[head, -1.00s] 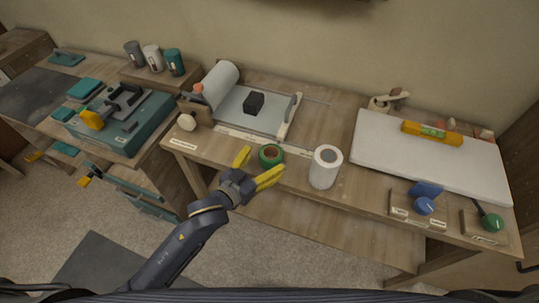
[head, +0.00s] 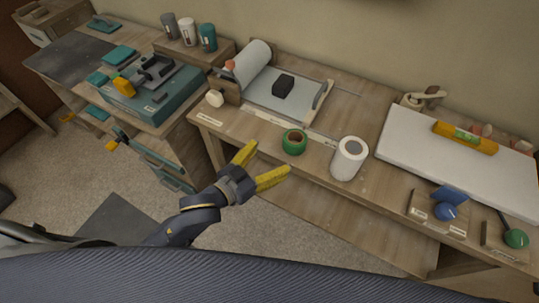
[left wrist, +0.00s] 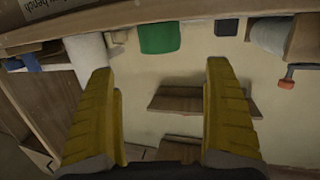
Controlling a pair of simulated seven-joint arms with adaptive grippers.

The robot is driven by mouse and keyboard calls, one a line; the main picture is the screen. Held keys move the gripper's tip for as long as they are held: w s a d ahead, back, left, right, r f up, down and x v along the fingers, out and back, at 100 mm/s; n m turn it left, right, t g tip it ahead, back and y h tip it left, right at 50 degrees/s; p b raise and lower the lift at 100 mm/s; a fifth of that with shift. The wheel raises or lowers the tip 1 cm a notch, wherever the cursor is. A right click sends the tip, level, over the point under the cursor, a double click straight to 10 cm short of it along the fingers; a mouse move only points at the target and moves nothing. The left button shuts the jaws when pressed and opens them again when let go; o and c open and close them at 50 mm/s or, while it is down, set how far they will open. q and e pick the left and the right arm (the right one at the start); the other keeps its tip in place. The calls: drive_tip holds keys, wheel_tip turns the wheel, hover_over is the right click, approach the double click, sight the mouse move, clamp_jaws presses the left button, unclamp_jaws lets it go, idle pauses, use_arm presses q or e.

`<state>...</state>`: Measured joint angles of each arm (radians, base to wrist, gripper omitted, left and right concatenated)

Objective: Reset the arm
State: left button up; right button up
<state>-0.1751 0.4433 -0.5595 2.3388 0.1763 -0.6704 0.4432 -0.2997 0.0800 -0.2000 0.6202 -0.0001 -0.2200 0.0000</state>
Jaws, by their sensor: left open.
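My left gripper (head: 262,166) is open and empty, with yellow fingers, in front of the bench's front edge in the head view. Its two spread yellow fingers also fill the lower part of the left wrist view (left wrist: 162,115), with nothing between them. A green tape roll (head: 294,142) lies on the bench just beyond the fingertips, apart from them. My right gripper is in neither view.
The wooden bench (head: 262,138) carries a paper roll in a holder (head: 251,63), a black block (head: 283,85), a white board (head: 420,150) with a yellow level (head: 465,138), and blue and green round-ended tools. A teal case (head: 150,95) stands left. Floor shows in front.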

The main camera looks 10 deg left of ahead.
use_arm(q)
drive_tip(key=s+a+f+g+y, duration=0.2)
drive_tip(key=s+a+f+y, duration=0.25)
drive_tip(key=a, duration=0.35)
drive_tip(key=s+a+f+g+y, duration=0.25)
drive_tip(key=s+a+y, duration=0.25)
drive_tip(key=a, duration=0.4)
drive_tip(key=s+a+f+g+y, duration=0.1)
drive_tip(key=s+a+f+y, duration=0.35)
drive_tip(key=a, duration=0.35)
drive_tip(key=s+d+f+g+h, duration=0.2)
drive_tip(key=d+f, duration=0.1)
drive_tip(key=f, duration=1.4)
drive_tip(key=s+d+f+g+h, duration=0.1)
drive_tip(key=s+d+f+h, duration=0.15)
drive_tip(key=f, duration=1.35)
drive_tip(key=s+f+n+g, duration=0.3)
drive_tip(key=s+f, duration=1.5)
drive_tip(key=s, duration=0.1)
drive_tip(key=shift+s+d+f+h, duration=0.15)
drive_tip(key=shift+d+f+h, duration=0.1)
drive_tip(key=shift+f+h, duration=0.1)
